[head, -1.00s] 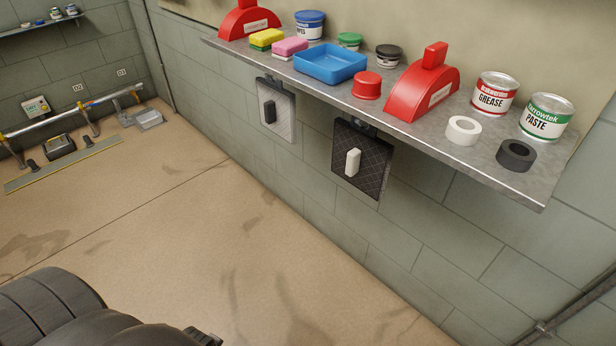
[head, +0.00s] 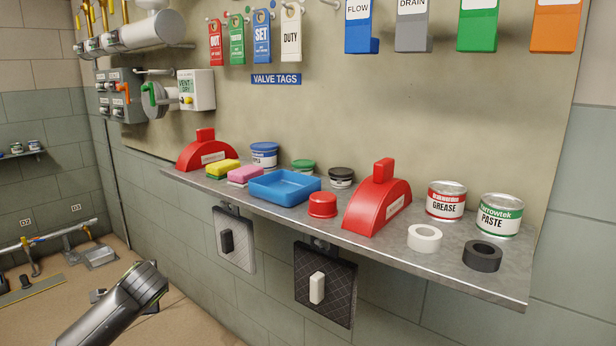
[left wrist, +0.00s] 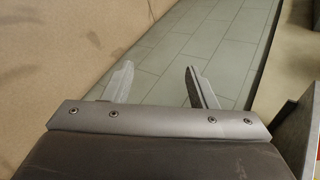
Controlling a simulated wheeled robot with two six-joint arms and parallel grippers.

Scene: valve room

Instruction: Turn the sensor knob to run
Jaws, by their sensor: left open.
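A pale wall box (head: 196,88) with a small green display hangs on the wall at the upper left of the head view. A small yellow knob (head: 187,100) shows on its front. I cannot read any run mark or the knob's setting, nor confirm that it is the sensor knob. My left gripper (left wrist: 158,82) is open and empty in the left wrist view, its two fingers apart over floor and tiled wall. In the head view my left arm comes in at the lower left, below the shelf and well away from the box. My right gripper is not in view.
Left of the box are a green-handled round fitting (head: 153,97) and a grey switch panel (head: 118,93). A metal shelf (head: 400,258) holds red holders, a blue tray (head: 285,186), cans and tape rolls. Two switch plates hang below it. Tags hang above.

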